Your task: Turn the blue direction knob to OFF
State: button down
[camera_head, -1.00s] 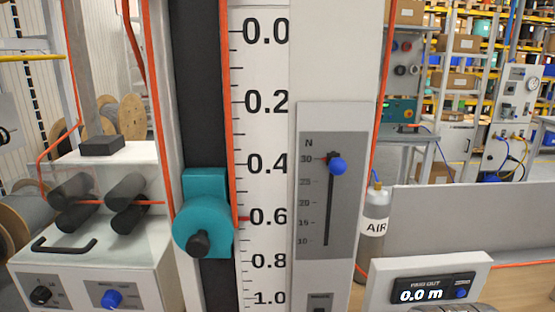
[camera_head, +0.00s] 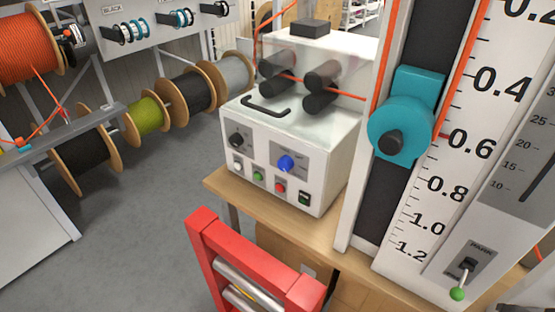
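The blue direction knob (camera_head: 286,163) is on a grey plate on the front of the white machine box (camera_head: 322,190). Its pointer and the labels around it are too small to read, so I cannot tell its setting. A black knob (camera_head: 236,140) is on the same panel to its left. Below are small buttons, including a green one (camera_head: 258,176) and a red one (camera_head: 280,187), and a dark switch (camera_head: 304,198) at the right. My gripper is not in view, and nothing touches the blue knob.
The machine box stands on a wooden bench (camera_head: 235,193). A red frame with metal bars (camera_head: 218,248) rises in front of the bench. The white scale column with its teal slider (camera_head: 405,112) stands close on the right. Cable reels (camera_head: 190,95) line the left, with grey floor between.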

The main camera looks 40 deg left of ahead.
aim_at(286, 164)
jog(key=u, duration=1.7)
